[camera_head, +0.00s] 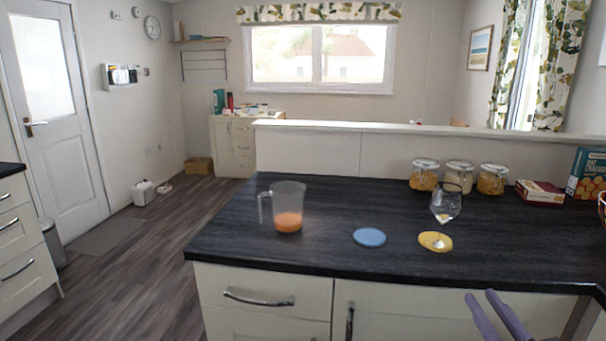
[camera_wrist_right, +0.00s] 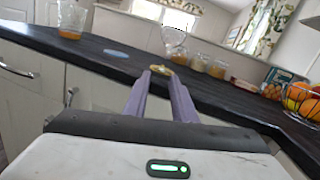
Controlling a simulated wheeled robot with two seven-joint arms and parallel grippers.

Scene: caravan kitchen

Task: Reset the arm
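My right gripper (camera_head: 481,295) is at the lower right of the head view, in front of the counter's front edge. Its two purple fingers are apart with nothing between them; they also show in the right wrist view (camera_wrist_right: 160,76), pointing toward the counter. My left gripper is not in view. On the dark counter (camera_head: 330,215) a clear wine glass (camera_head: 446,206) stands on a yellow coaster (camera_head: 427,241). A blue coaster (camera_head: 369,237) lies empty to its left. A clear jug (camera_head: 288,207) with orange liquid stands further left.
Several jars with contents (camera_head: 459,177) stand along the back ledge. A red box (camera_head: 540,192), a teal box (camera_head: 588,173) and a fruit basket (camera_wrist_right: 300,102) are at the right. Drawer handles (camera_head: 258,298) jut from the counter front. The floor at the left is largely clear.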

